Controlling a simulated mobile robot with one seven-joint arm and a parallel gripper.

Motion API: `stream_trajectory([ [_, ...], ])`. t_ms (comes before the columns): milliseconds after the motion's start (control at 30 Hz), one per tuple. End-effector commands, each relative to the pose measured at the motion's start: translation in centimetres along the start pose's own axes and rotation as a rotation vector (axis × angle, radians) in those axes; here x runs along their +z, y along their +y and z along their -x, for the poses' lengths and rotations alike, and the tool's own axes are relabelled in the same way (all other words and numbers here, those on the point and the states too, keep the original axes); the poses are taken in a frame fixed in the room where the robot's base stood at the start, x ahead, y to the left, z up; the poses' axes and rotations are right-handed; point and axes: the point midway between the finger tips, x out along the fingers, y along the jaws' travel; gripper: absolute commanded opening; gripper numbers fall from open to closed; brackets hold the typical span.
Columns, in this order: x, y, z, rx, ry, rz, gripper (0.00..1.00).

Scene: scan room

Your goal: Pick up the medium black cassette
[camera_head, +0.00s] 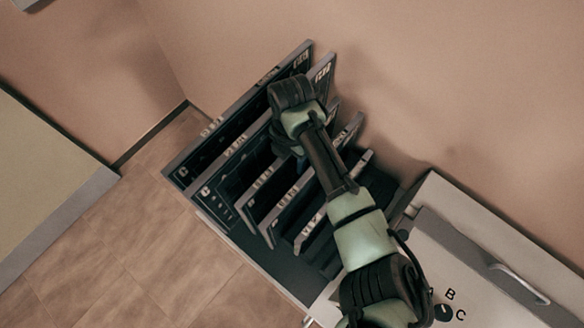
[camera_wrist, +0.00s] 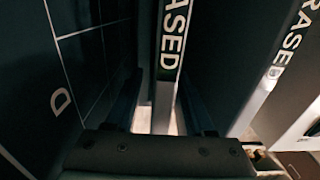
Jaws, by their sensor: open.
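Several black cassettes with light grey edges and white lettering stand upright in a rack in the head view, from large at the back to smaller in front. A medium black cassette (camera_head: 262,196) stands near the middle of the row. In the wrist view, my gripper (camera_wrist: 160,88) is open, with one dark finger on each side of a cassette edge marked "ASED" (camera_wrist: 173,42). I cannot tell whether the fingers touch it. I cannot be sure that this is the same medium cassette. In the head view, my arm hides the fingers and part of the row.
The cassette rack (camera_head: 262,262) stands against the wall, with neighbouring cassettes close on both sides. A white cabinet (camera_head: 480,225) with a handle and letters stands at the right. A pale table or bed (camera_head: 45,180) is at the left. Tiled floor (camera_head: 130,235) lies free between.

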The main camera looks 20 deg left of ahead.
Motion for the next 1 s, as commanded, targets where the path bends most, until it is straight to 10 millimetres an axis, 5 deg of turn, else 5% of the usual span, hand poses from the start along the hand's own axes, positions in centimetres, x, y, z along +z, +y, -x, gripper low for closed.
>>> stream_trajectory([
  [167,-0.01,0.01,-0.08,0.000,0.000,0.000,0.54],
  [500,0.00,0.01,-0.03,0.000,0.000,0.000,0.00],
  [1000,0.03,0.01,0.00,0.000,0.000,-0.001,0.00],
])
